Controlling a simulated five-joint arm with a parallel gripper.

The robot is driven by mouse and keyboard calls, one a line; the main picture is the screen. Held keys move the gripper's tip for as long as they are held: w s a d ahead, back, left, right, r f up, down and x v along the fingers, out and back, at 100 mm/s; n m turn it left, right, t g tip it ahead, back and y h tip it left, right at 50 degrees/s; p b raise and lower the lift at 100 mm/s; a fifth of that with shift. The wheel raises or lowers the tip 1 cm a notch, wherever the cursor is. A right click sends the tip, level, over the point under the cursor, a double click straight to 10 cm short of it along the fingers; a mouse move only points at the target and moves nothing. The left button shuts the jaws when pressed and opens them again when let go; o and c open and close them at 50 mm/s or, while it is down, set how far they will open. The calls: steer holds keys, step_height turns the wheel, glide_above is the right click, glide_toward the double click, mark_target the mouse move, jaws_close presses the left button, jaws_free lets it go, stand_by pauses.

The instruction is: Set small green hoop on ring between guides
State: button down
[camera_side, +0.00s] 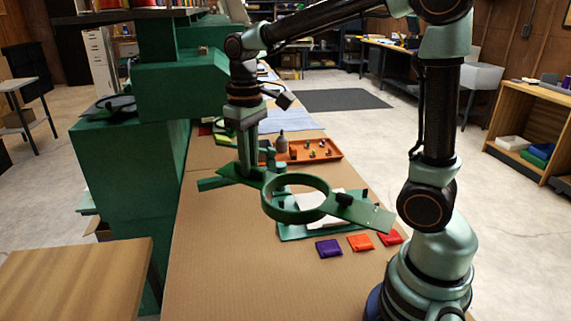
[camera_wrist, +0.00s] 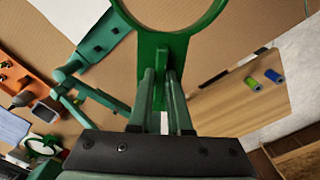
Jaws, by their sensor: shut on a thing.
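The green hoop (camera_side: 296,218) is a round, flat ring with an open middle, held above the table in the side view. In the wrist view the hoop (camera_wrist: 187,40) fills the top, with its upper part cut off by the edge. My gripper (camera_side: 245,172) points down at the hoop's left end; in the wrist view its fingers (camera_wrist: 161,78) are shut on the hoop's flat tab. A green stand (camera_side: 290,235) with a white sheet lies beneath and beyond the hoop. It also shows in the wrist view (camera_wrist: 97,42). I cannot make out the receiving ring or its guides separately.
Purple (camera_side: 328,248), orange (camera_side: 360,243) and red (camera_side: 391,237) packets lie in front of the stand. An orange tray (camera_side: 330,150) with small items and a grey bottle (camera_side: 281,143) stand behind. A green cabinet (camera_side: 130,200) borders the left. The near brown tabletop (camera_side: 240,280) is clear.

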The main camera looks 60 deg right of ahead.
steer(key=d+f+n, duration=0.8)
steer(key=d+f, duration=0.5)
steer(key=d, duration=0.3)
steer(key=shift+w+f+n, duration=0.2)
steer(key=shift+f+n, duration=0.1)
steer(key=shift+n, duration=0.1)
steer(key=shift+f, duration=1)
stand_by(0.7)
steer(key=shift+f, duration=1)
stand_by(0.6)
steer(key=c, duration=0.8)
jaws_free()
